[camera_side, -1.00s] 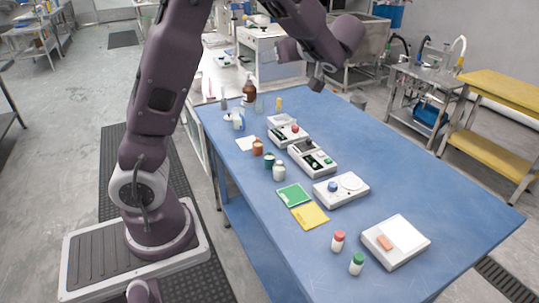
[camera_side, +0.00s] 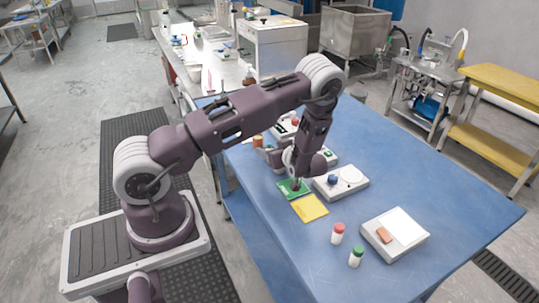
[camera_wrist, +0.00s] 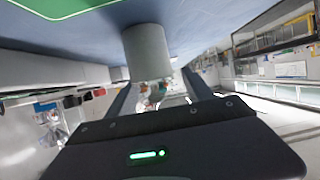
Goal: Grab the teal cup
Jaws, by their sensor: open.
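The teal cup is not clearly visible now. In the side view my gripper (camera_side: 270,153) and wrist cover the place where it stood, beside the orange-brown cup (camera_side: 258,141). My gripper is low over the blue table and points left, away from the green pad. In the wrist view, which is upside down, my open gripper (camera_wrist: 158,98) has its two dark fingers apart. A plain grey cylinder (camera_wrist: 147,50) stands on the table in front of the gap between them. I cannot tell whether it touches them, and it hides what is behind it.
The green pad (camera_side: 287,190) and yellow pad (camera_side: 310,208) lie close to my gripper. A white device with a blue knob (camera_side: 341,183) is to the right. Red-capped (camera_side: 338,233) and green-capped (camera_side: 355,256) bottles and a scale (camera_side: 394,236) stand nearer the front. The table's right side is clear.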

